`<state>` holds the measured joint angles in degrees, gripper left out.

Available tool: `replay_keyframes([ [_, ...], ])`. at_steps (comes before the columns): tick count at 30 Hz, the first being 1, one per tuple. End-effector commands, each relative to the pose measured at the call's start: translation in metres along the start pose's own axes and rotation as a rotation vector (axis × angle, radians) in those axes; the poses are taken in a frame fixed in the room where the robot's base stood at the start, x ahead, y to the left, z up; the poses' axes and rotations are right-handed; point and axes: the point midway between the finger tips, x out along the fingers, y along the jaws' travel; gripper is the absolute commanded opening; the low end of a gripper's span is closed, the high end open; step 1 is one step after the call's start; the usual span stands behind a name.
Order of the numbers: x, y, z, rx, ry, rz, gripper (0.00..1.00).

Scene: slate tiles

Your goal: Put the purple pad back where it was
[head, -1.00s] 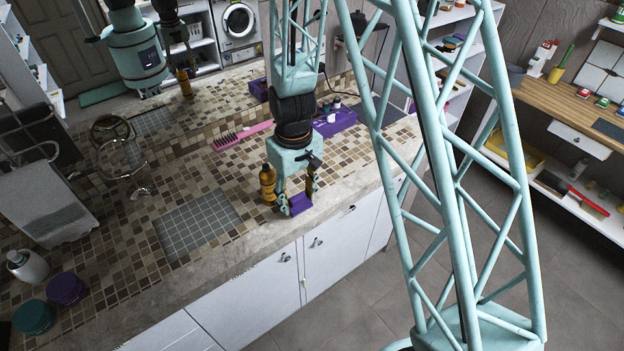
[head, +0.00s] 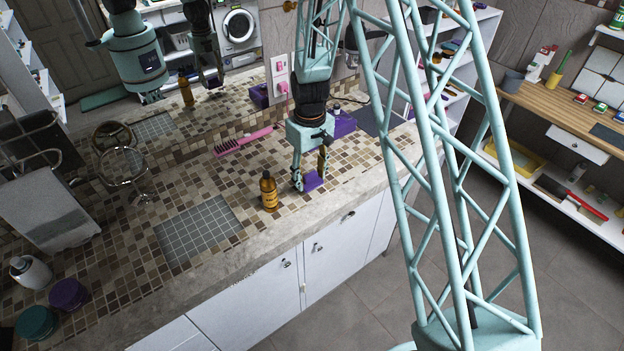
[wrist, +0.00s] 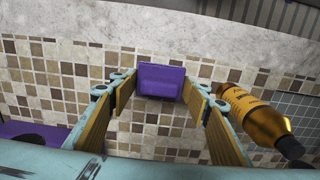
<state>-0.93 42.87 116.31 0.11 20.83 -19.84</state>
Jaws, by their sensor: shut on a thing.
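The purple pad (head: 313,181) is held between the fingers of my gripper (head: 312,184), over the tiled counter right of the amber bottle. In the wrist view the pad (wrist: 161,82) is a small purple block between the fingertips, at their far end. My gripper (wrist: 161,95) is shut on it, pointing down. The pad appears at or just above the tiles; I cannot tell whether it touches them.
The amber bottle (head: 269,191) stands upright left of my gripper. A purple tray (head: 342,124) lies behind it, and a pink brush (head: 243,141) behind left. A grey gridded mat (head: 198,228) lies to the left. The counter's front edge (head: 300,232) is close.

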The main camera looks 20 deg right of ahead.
Motion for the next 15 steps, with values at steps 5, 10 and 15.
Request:
replay_keyframes([
  [5, 0.002, 0.014, -0.011, 0.000, 0.000, 0.000, 0.32],
  [10, 0.002, 0.018, -0.014, 0.000, 0.000, 0.000, 0.32],
  [15, 0.002, 0.018, -0.014, 0.000, 0.000, 0.000, 0.32],
])
